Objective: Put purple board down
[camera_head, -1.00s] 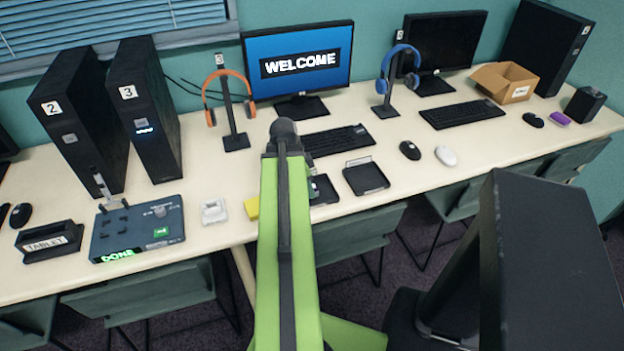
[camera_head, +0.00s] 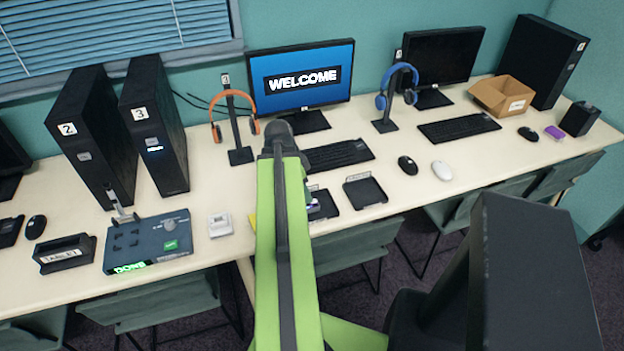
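A small purple and white piece (camera_head: 313,206) shows at the left dark tray (camera_head: 326,203), right beside my green arm. It may be the purple board, but most of it is hidden and I cannot tell whether it is held or lies in the tray. A second dark tray (camera_head: 366,192) to its right looks empty. My gripper is hidden behind my green arm link, so its fingers do not show.
A dark blue device (camera_head: 148,243) with a green "DONE" display stands on the left of the desk (camera_head: 210,256). A keyboard (camera_head: 340,155), headphone stand (camera_head: 238,130), mouse (camera_head: 407,165) and yellow item (camera_head: 252,222) surround the arm. An open cardboard box (camera_head: 500,97) is at right.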

